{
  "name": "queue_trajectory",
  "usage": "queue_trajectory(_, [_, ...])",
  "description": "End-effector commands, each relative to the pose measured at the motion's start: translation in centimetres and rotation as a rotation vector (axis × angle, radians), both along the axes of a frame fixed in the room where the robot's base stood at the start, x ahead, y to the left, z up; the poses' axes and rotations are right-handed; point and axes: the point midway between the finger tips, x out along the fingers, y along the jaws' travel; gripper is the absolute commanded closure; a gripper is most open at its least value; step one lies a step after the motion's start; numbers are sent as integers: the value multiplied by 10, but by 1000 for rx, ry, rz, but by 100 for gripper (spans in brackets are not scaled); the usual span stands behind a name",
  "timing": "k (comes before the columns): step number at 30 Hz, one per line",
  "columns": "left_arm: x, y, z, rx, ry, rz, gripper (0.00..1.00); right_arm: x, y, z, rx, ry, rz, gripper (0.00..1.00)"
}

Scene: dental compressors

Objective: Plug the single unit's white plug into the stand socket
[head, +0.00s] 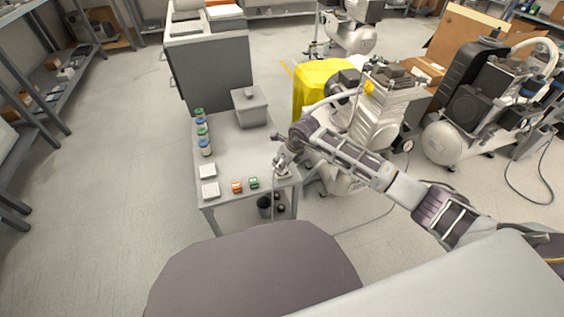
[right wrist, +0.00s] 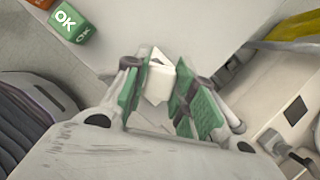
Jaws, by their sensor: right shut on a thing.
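My right gripper (head: 281,169) is over the front right corner of the grey table. In the right wrist view its green-padded fingers (right wrist: 160,95) are shut on a small white block-like piece, which looks like the white plug (right wrist: 158,82). Its prongs cannot be made out. At the right of that view a dark socket-like rectangle (right wrist: 297,110) sits on a pale surface, with a grey plug-like piece (right wrist: 284,148) close by; I cannot tell whether this is the stand socket. The plug is apart from it. My left gripper is not in view.
The grey table (head: 240,150) holds a grey box (head: 250,107), several jars (head: 203,134), white trays (head: 209,190), an orange block (head: 237,187) and a green OK block (head: 254,183). Compressors (head: 470,125) and a yellow-covered thing (head: 325,80) stand right.

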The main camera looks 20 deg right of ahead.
Motion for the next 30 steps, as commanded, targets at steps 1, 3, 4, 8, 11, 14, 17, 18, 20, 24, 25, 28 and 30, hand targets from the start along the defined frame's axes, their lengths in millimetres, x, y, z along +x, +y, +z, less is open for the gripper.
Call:
queue_trajectory(1, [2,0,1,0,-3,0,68,0,0,0,1,-1,0,100])
queue_trajectory(3, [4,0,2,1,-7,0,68,0,0,0,1,-1,0,100])
queue_trajectory(4, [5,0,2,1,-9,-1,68,0,0,0,1,-1,0,100])
queue_trajectory(8, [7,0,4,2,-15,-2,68,0,0,0,1,-1,0,100])
queue_trajectory(11, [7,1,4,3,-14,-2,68,0,0,0,1,-1,0,100])
queue_trajectory(14, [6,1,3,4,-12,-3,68,0,0,0,1,-1,0,100])
queue_trajectory(17, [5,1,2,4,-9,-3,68,0,0,-1,1,-1,0,100])
queue_trajectory(18, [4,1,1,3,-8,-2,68,0,0,-1,1,-1,0,100])
queue_trajectory(20, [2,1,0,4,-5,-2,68,0,0,-2,1,-1,0,100])
queue_trajectory(24, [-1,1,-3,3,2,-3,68,0,0,-3,1,-1,0,100])
queue_trajectory(25, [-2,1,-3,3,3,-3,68,0,0,-3,1,-1,0,100])
queue_trajectory(28, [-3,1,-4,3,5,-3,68,0,0,-4,1,-1,0,100])
queue_trajectory(30, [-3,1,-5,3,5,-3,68,0,0,-5,1,-1,0,100])
